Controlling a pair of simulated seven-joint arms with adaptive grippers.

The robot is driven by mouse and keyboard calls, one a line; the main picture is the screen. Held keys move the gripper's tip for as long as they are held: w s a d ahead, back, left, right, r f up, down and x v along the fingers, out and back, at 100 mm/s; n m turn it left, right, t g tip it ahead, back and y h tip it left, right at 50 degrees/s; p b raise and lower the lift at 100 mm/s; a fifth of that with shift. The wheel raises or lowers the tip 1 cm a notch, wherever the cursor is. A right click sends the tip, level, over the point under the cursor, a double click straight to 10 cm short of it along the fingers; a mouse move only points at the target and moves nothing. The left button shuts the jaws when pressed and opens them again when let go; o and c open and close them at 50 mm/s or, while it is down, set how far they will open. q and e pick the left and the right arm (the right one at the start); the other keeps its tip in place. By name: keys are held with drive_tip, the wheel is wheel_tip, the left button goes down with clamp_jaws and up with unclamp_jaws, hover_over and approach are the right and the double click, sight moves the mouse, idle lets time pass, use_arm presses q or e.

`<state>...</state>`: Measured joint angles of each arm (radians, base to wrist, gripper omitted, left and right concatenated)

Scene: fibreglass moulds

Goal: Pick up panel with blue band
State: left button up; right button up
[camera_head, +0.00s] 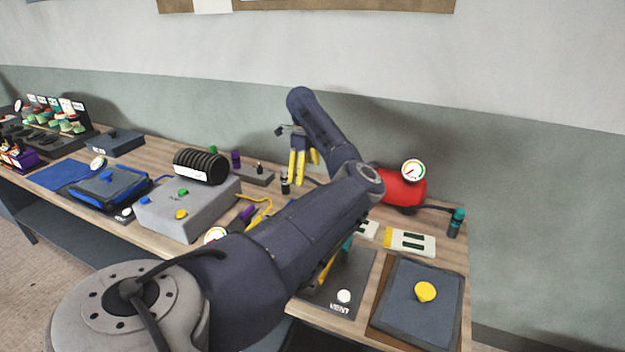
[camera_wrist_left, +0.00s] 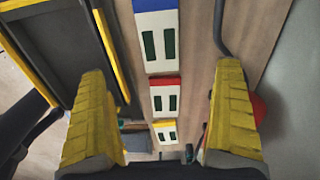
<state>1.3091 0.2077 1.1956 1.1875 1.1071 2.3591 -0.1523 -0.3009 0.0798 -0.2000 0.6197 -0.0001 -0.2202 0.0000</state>
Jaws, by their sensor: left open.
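The panel with the blue band (camera_wrist_left: 157,45) is white with two dark green slots. It lies at the top of the left wrist view, its blue band near the upper edge. My left gripper (camera_wrist_left: 162,68) is open and empty, its yellow fingers on either side of the row of panels, with the blue-banded one beyond the fingertips. In the head view my left gripper (camera_head: 304,167) is over the back of the bench. My arm covers part of the bench there, and I cannot make out the blue band. My right gripper is out of view.
Similar panels with a red band (camera_wrist_left: 165,95) and a yellow band (camera_wrist_left: 164,132) lie in line with it. The yellow-banded one (camera_head: 411,242) also shows in the head view. A red tank with a gauge (camera_head: 403,190) stands behind. A grey box (camera_head: 187,212) stands left.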

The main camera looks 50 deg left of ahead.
use_arm(q)
wheel_tip(320, 180, down, 16)
drive_tip(key=shift+s+f, duration=0.1)
drive_tip(key=shift+s, duration=0.05)
idle(0.7)
drive_tip(key=c, duration=1.3)
